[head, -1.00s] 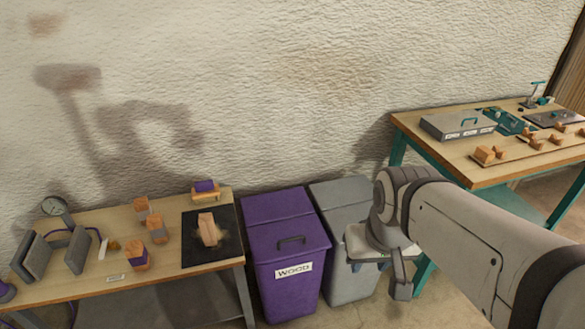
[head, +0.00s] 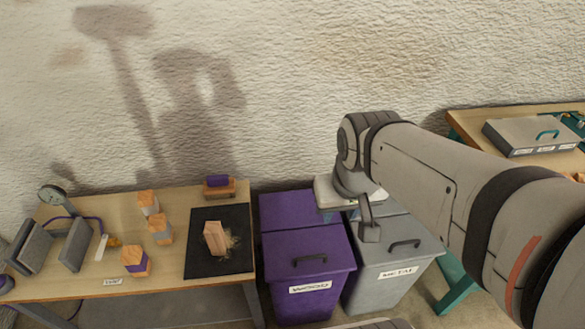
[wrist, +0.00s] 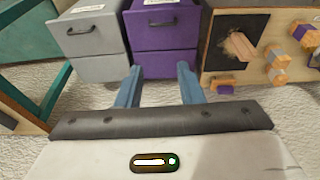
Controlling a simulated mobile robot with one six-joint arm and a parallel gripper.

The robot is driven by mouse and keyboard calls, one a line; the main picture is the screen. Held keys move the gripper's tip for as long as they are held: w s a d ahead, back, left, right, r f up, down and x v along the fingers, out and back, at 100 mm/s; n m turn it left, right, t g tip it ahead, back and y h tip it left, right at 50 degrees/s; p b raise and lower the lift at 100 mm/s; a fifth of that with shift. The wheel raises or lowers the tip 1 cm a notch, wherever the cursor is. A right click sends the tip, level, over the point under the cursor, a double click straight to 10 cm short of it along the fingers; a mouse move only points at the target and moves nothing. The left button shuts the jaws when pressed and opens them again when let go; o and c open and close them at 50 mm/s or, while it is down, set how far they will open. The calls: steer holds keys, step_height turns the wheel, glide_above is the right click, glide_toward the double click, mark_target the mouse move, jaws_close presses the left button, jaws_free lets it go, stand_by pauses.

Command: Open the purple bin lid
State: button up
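The purple bin (head: 307,262) stands between the left workbench and a grey bin. Its lid is closed, with a dark handle (head: 310,259) near the front edge and a "WOOD" label (head: 309,286) on the front. In the wrist view the purple bin (wrist: 166,48) appears upside down, beyond my fingers. My gripper (wrist: 158,85) has its two blue fingers spread wide with nothing between them, apart from the lid. In the head view my wrist hangs over the back of the two bins, and the fingers are mostly hidden.
The grey "METAL" bin (head: 393,268) stands close on the right, its lid closed. The left workbench (head: 170,270) carries wooden blocks and a black mat (head: 236,262). A right workbench (head: 480,120) holds a grey case (head: 530,133). A rough wall rises behind.

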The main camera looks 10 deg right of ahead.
steer(key=shift+d, duration=0.15)
steer(key=m+g+b, duration=0.5)
steer(key=m+b, duration=1.1)
steer(key=m, duration=0.2)
glide_above(311, 252)
steer(key=s, duration=0.2)
steer(key=w+f+x, duration=0.1)
steer(key=w+x, duration=0.2)
steer(key=x, duration=1.3)
steer(key=w+x, duration=0.4)
steer(key=x, duration=1.6)
steer(key=a+b+x, duration=0.1)
steer(key=x, duration=0.1)
steer(key=shift+s+f, duration=0.2)
steer(key=shift+f, duration=0.1)
steer(key=shift+s+f, duration=0.15)
steer(key=shift+f, duration=0.5)
steer(key=shift+c, duration=0.4)
jaws_close()
